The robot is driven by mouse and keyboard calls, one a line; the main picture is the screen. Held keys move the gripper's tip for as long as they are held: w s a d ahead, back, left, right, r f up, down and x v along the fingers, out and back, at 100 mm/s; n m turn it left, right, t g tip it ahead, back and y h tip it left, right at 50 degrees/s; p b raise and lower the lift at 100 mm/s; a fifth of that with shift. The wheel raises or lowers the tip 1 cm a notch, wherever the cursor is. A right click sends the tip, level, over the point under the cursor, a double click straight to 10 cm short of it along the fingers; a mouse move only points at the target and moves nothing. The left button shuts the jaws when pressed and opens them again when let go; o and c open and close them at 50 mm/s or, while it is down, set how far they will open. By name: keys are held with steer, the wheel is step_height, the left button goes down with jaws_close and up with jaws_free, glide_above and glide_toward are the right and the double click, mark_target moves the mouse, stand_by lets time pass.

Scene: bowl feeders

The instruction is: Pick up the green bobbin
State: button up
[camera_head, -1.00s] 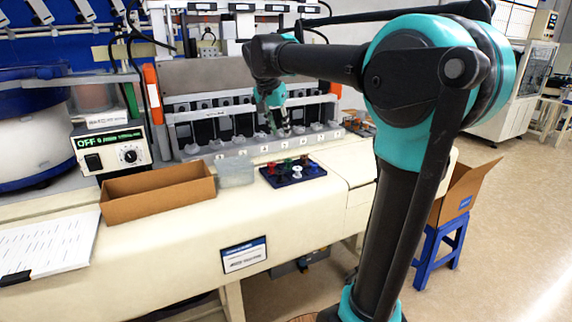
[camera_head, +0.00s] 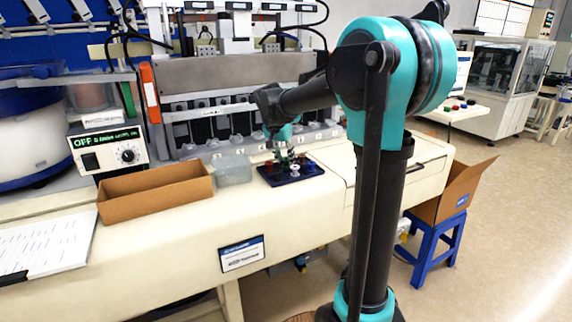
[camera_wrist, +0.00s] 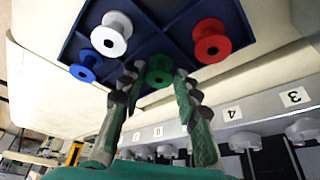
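The green bobbin (camera_wrist: 159,72) stands on the dark blue tray (camera_wrist: 150,18) in the wrist view, near the tray's edge. My gripper (camera_wrist: 156,82) is open, with its two fingertips on either side of the green bobbin. A gap shows between the bobbin and the fingers; I cannot tell whether either one touches. In the head view my gripper (camera_head: 281,158) is low over the back of the tray (camera_head: 310,178) and partly hides the green bobbin there.
On the same tray are a white bobbin (camera_wrist: 111,35), a red bobbin (camera_wrist: 211,41) and a blue bobbin (camera_wrist: 86,67). A clear box (camera_head: 232,170) and an open cardboard box (camera_head: 155,193) stand left of the tray. The numbered machine rail (camera_wrist: 250,108) runs close behind it.

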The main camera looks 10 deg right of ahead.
steer(key=shift+w+d+f, duration=0.1)
steer(key=shift+f, duration=0.2)
steer(key=shift+c, duration=0.3)
steer(key=c, duration=0.5)
steer(key=shift+r, duration=0.1)
steer(key=shift+c, duration=0.2)
